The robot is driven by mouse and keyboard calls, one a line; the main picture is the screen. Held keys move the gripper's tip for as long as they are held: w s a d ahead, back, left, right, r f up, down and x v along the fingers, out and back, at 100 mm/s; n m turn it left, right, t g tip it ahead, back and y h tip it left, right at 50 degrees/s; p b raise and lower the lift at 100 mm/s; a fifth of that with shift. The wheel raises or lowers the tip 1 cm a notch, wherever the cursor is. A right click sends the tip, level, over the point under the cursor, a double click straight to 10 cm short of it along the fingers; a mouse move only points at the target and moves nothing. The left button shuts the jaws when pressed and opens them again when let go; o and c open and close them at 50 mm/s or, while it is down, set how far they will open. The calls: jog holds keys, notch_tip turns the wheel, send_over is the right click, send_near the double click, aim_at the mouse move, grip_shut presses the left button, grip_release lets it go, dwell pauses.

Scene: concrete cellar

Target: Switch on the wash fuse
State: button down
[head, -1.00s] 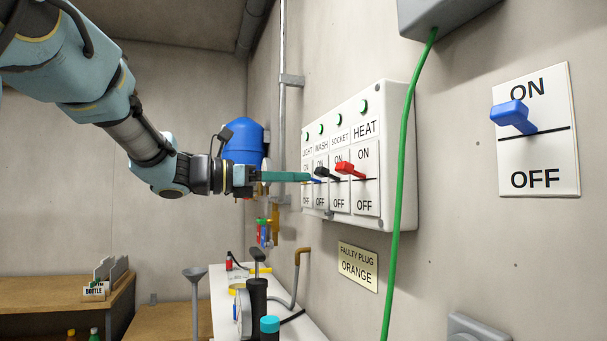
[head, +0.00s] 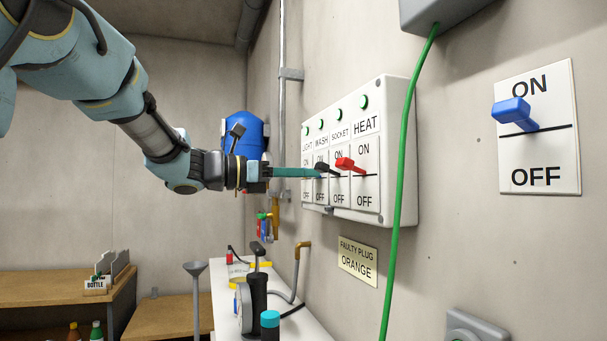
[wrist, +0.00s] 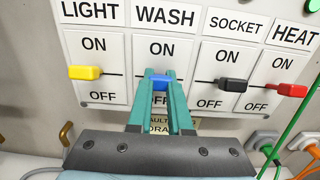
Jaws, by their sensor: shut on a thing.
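The wash fuse is the second switch on the white fuse box (head: 388,212), under the label WASH (wrist: 164,17). Its blue lever (wrist: 161,83) shows between my fingertips in the wrist view, close to the line between ON and OFF. Whether it sits just above or below that line is hard to tell. My gripper (wrist: 160,76) is shut on this lever, with a teal finger on each side. In the head view my gripper (head: 316,172) reaches the box from the left, and the blue lever is hidden there.
Close by are the yellow light lever (wrist: 85,72) on the left, the black socket lever (wrist: 231,85) and the red heat lever (wrist: 291,90) on the right. A green cable (head: 402,180) hangs in front of the box's right edge. A bench (head: 222,290) stands below.

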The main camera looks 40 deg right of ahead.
jog(key=shift+r, duration=0.1)
dwell(0.3)
jog(key=shift+r+y+p, duration=0.35)
jog(key=shift+y+p, duration=0.05)
jog(key=shift+p, duration=0.8)
jog(key=shift+y+p, duration=0.3)
jog(key=shift+p, duration=0.25)
jog(key=shift+f, duration=0.15)
jog(key=c, duration=0.8)
grip_release()
jog(key=shift+c, duration=0.2)
